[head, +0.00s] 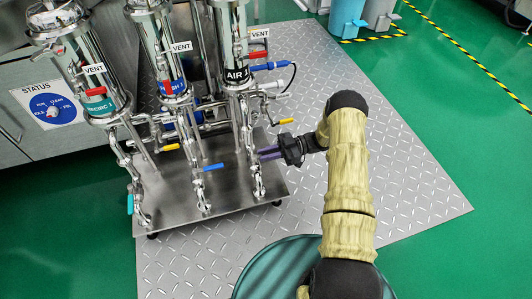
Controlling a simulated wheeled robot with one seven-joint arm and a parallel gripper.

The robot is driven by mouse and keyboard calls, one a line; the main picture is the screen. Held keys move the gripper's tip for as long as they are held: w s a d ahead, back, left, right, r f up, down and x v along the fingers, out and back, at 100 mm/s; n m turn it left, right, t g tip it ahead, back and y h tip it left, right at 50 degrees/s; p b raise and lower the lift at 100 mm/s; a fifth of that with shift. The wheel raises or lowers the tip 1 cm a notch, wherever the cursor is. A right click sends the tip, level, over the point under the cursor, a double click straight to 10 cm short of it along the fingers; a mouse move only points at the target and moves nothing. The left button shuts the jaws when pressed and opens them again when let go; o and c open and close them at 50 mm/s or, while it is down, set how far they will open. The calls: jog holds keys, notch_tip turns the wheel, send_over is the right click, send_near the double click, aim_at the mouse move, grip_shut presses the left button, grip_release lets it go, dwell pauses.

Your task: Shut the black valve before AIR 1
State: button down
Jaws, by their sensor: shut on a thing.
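The AIR 1 filter housing (237,76) is the rightmost of three steel housings on the skid, with a black label. Its steel inlet pipe (258,182) runs down to the base plate below it. My gripper (270,153) reaches in from the right at this pipe, its purplish fingers closed at valve height. The black valve handle is small and mostly hidden by the fingers, so its exact angle cannot be told.
A blue handle (213,167) sits on the middle pipe, close left of my gripper. Yellow handles (286,121) and (170,147) and a cyan handle (130,203) are nearby. A status panel (50,104) is at left. The metal floor plate (400,185) at right is clear.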

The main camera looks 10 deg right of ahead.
jog(key=shift+w+a+r, duration=0.1)
jog(key=shift+a, duration=0.1)
jog(key=c, duration=1.4)
grip_release()
jog(key=shift+d, duration=0.15)
jog(key=shift+o, duration=0.2)
jog(key=shift+d, duration=0.15)
jog(key=w+d+p, duration=0.2)
jog(key=d, duration=1.5)
jog(key=shift+w+p, duration=0.2)
jog(key=shift+p, duration=0.15)
jog(key=shift+s+d, duration=0.1)
